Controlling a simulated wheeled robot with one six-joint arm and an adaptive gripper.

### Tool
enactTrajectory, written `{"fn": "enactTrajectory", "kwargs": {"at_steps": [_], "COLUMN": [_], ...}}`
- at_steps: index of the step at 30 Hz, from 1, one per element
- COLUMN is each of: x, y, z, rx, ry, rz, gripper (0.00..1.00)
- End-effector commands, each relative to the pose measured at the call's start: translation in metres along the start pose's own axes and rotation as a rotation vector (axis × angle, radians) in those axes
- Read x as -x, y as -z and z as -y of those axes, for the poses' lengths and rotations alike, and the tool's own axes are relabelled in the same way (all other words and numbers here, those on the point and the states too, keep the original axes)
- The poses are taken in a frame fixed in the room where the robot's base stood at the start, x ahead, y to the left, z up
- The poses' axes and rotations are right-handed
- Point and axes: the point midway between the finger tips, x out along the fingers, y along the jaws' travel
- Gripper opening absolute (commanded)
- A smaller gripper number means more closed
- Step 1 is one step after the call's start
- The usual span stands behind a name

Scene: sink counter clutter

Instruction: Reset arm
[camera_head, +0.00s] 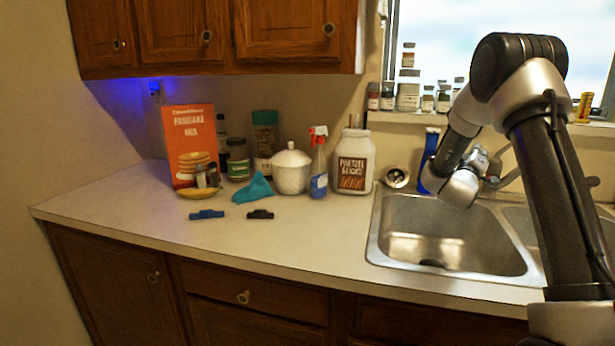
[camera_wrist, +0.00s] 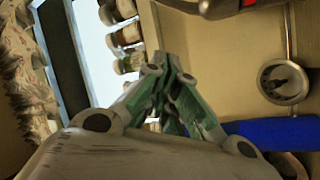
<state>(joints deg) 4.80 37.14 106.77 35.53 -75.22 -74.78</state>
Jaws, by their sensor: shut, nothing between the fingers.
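My arm reaches up and folds over the right part of the sink (camera_head: 455,262) in the head view. My gripper (camera_wrist: 174,62) shows in the wrist view with its green-grey fingertips together and nothing between them. In the head view the gripper (camera_head: 490,160) is partly hidden by my own wrist. It is above the back edge of the sink, near the faucet and window sill. A blue bottle (camera_head: 430,160) stands just left of my wrist, and its blue side (camera_wrist: 270,132) lies close beside the fingers in the wrist view.
A pancake mix box (camera_head: 190,145), a white lidded jar (camera_head: 291,170), a spray bottle (camera_head: 318,170) and a large labelled jar (camera_head: 352,165) line the counter's back. A teal cloth (camera_head: 254,189) and two small clips lie in front. Small bottles (camera_head: 408,95) stand on the sill.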

Motion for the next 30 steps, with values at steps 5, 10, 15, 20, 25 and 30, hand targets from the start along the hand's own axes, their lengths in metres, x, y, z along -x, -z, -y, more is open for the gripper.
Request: {"fn": "enactTrajectory", "kwargs": {"at_steps": [5,10,15,20,25,30], "x": [0.001,0.010,0.038,0.089,0.187,0.295], "y": [-0.003,-0.012,-0.029,-0.038,-0.036,-0.041], "z": [0.024,0.059,0.110,0.141,0.122,0.042], "rx": [-0.081,-0.168,-0.267,-0.380,-0.480,-0.460], "ry": [0.099,0.251,0.478,0.745,1.075,1.276], "rz": [0.019,0.059,0.151,0.303,0.589,0.903], "gripper": [0.00,0.00,0.00,0.00,0.00,0.00]}}
